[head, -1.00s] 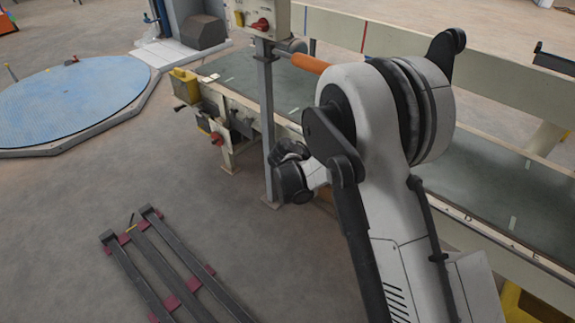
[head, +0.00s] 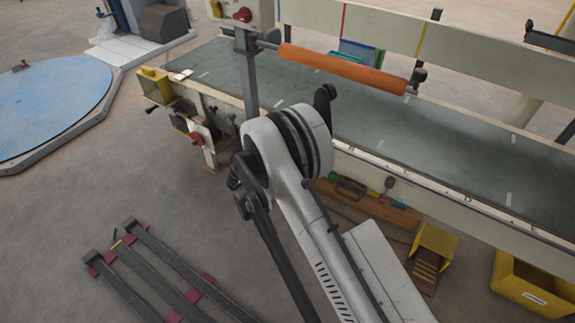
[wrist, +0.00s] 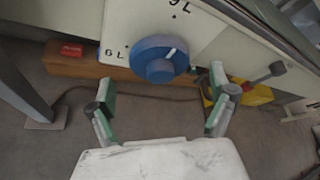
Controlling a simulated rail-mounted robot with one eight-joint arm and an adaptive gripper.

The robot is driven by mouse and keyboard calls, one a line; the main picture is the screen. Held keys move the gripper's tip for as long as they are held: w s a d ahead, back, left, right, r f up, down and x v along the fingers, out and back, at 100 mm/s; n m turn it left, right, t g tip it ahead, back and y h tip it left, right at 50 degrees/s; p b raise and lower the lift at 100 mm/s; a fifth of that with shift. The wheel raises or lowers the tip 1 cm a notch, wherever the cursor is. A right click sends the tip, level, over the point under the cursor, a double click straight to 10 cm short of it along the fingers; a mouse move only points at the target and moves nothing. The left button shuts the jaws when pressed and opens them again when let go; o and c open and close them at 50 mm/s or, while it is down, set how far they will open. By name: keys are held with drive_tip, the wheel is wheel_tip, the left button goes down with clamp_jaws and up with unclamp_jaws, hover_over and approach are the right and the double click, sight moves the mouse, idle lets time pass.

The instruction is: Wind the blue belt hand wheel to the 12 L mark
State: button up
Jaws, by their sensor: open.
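The blue hand wheel (wrist: 158,66) sits on a pale panel (wrist: 115,25) in the wrist view, with a round hub and a short white mark at its upper right. The panel carries a "6 L" label at the wheel's left and a "9 L" label above right; no 12 L label shows. The white mark points roughly up and right, towards the 9 L side. My gripper (wrist: 162,97) is open and empty, its green-padded fingers apart, lower in the picture than the wheel and to either side. In the head view my arm hides the gripper, and I cannot make out the wheel.
A grey-knobbed lever (wrist: 270,72) sticks out right of the wheel. Below the conveyor belt (head: 450,150) are a wooden plank (head: 395,212) with tools, a yellow step box (head: 432,250) and a yellow bin (head: 530,285). A grey post (head: 247,75) stands left of my arm.

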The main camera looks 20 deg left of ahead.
drive_tip(key=shift+x, duration=2.75)
drive_tip(key=shift+c, duration=0.4)
drive_tip(key=c, duration=1.4)
drive_tip(key=shift+o, duration=0.2)
drive_tip(key=shift+m+y, duration=0.7)
drive_tip(key=shift+m, duration=0.2)
